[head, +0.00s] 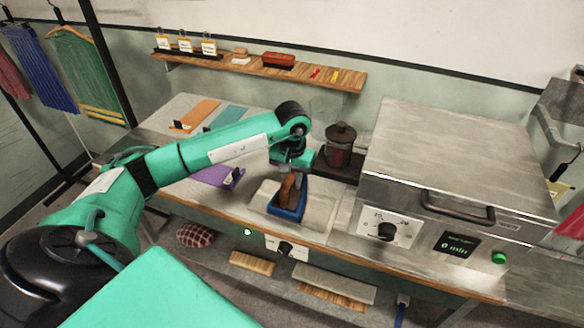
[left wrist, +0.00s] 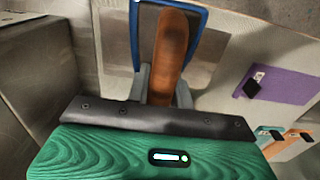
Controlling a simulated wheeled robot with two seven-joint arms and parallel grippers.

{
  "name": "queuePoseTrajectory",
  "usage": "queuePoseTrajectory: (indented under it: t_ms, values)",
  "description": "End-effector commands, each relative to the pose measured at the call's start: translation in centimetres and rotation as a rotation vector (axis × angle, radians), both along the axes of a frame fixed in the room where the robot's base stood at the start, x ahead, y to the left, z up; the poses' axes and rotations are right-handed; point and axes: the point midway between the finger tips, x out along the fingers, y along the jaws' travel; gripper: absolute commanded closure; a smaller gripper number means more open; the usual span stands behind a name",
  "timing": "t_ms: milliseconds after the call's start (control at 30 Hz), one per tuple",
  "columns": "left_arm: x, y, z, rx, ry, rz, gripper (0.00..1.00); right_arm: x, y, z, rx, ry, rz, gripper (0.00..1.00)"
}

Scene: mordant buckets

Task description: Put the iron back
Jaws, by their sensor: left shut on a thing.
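My left gripper (head: 290,175) is shut on a brown wooden handle (head: 287,189), which I take to be the iron's. A blue piece with a raised rim (head: 290,213) lies around and below the handle, on a pale square area of the counter. I cannot tell whether the blue piece is part of the iron or a separate holder. In the left wrist view the handle (left wrist: 171,45) stands between my two grey fingers, with the blue rim (left wrist: 134,35) behind it. The iron's underside is hidden. My right gripper is not in view.
A large metal box with a dial (head: 455,160) stands to the right. A dark lidded jar (head: 340,145) stands behind the gripper. Purple (head: 213,175), orange and teal cloths lie on the counter (head: 318,225) at left. A wall shelf (head: 300,73) holds small items.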

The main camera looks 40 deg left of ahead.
Motion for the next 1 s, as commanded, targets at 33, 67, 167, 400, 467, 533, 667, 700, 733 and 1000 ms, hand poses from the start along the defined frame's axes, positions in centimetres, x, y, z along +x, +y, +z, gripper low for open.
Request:
queuePoseTrajectory:
  t_ms: [33,67,167,400,467,533,667,700,733,1000]
  values:
    - [0.1,0.0,0.0,-0.001,-0.002,0.0,1.0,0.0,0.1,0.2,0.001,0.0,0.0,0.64]
    - [0.0,0.0,-0.2,-0.001,-0.001,0.0,1.0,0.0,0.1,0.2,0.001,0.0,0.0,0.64]
    - [0.0,0.0,-1.1,-0.001,0.001,0.001,1.0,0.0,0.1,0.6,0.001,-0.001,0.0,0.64]
    - [0.0,0.0,-3.6,-0.001,-0.001,0.0,1.0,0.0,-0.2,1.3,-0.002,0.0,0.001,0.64]
    - [0.0,0.0,-3.6,0.0,-0.003,0.0,1.0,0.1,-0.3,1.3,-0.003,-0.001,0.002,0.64]
    - [0.1,0.0,-3.6,0.0,-0.003,0.0,1.0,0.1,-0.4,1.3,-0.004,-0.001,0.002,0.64]
    - [0.1,0.0,-3.7,0.0,-0.003,0.0,1.0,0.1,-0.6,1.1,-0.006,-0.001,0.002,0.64]
    - [0.1,0.0,-3.8,0.0,-0.003,0.0,1.0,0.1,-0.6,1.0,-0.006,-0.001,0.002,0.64]
    - [0.1,0.0,-3.9,0.0,-0.003,0.0,1.0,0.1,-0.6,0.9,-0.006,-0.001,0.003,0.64]
    - [0.0,0.0,-4.0,0.0,0.001,0.0,0.56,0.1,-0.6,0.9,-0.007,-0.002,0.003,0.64]
